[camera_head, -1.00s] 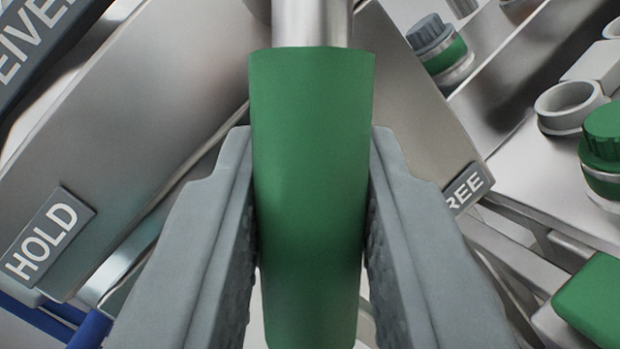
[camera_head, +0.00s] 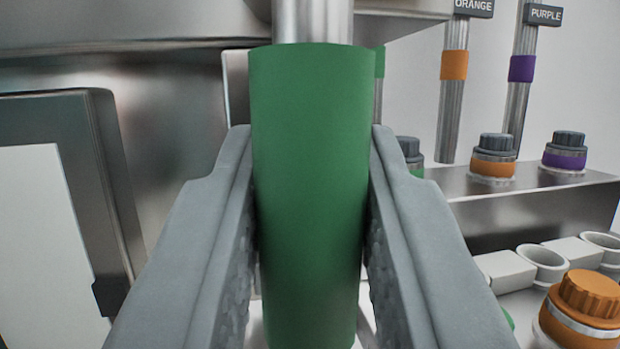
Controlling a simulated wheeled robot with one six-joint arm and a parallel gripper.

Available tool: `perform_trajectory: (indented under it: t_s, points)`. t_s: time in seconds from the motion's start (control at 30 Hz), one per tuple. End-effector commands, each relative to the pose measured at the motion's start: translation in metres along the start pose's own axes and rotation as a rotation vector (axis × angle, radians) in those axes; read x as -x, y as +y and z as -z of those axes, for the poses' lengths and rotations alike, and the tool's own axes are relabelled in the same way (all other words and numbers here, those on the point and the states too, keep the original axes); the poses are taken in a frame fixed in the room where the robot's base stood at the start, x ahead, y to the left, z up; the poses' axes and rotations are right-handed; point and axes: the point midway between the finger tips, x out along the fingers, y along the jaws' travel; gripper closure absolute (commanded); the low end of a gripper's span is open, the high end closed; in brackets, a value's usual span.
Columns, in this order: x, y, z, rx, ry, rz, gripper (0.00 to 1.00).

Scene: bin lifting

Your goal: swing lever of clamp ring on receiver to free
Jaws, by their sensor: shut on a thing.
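The lever (camera_head: 310,190) has a green grip on a bright metal rod and stands upright in the middle of the view. My gripper (camera_head: 310,215) is shut on the green grip, with one grey finger on each side. The rod runs up out of the top of the picture. A large metal body (camera_head: 160,80), probably the receiver, fills the left and upper left. The clamp ring cannot be made out, and no HOLD or FREE label is in view.
A framed panel (camera_head: 85,130) is at the left. At the right, a metal shelf (camera_head: 540,200) carries an orange-banded jar (camera_head: 493,165) and a purple-banded jar (camera_head: 564,158). Posts labelled ORANGE (camera_head: 453,100) and PURPLE (camera_head: 519,90) rise behind. An orange-capped jar (camera_head: 585,308) is at lower right.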

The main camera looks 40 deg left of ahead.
Motion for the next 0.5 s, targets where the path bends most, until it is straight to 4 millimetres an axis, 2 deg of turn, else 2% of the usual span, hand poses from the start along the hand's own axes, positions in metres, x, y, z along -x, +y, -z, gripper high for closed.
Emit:
perform_trajectory:
  t_s: [0.5]
  points:
    - [0.0000, 0.0028, -0.0007, 0.031, 0.005, 0.012, 1.00]
